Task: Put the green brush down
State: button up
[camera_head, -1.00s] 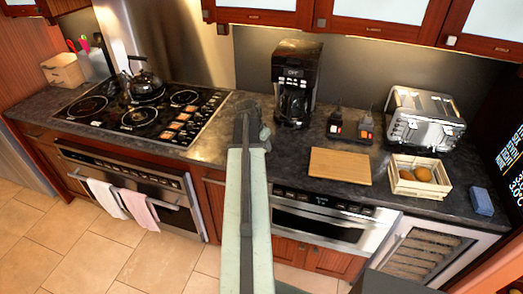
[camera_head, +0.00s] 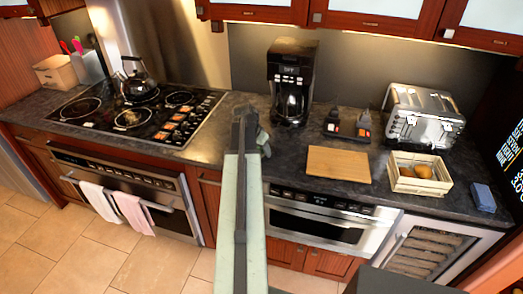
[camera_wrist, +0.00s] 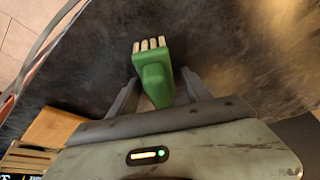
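The green brush (camera_wrist: 154,75) shows in the wrist view, with pale bristle tufts at its far end and its handle toward me. In the head view my gripper (camera_head: 246,125) is over the counter between the stove and the coffee maker.
The coffee maker (camera_head: 291,80) stands just right of my gripper, and the stove (camera_head: 130,112) with a kettle (camera_head: 138,82) is on the left. A wooden board (camera_head: 338,164), two small dark items with labels, a crate (camera_head: 418,186), toaster (camera_head: 422,115) and blue block (camera_head: 483,197) are right.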

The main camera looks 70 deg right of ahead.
jog(key=shift+w+a+r+p, duration=0.1)
jog(key=shift+r+p, duration=0.45)
jog(key=shift+r, duration=0.05)
jog(key=p+v, duration=1)
jog(key=v, duration=0.1)
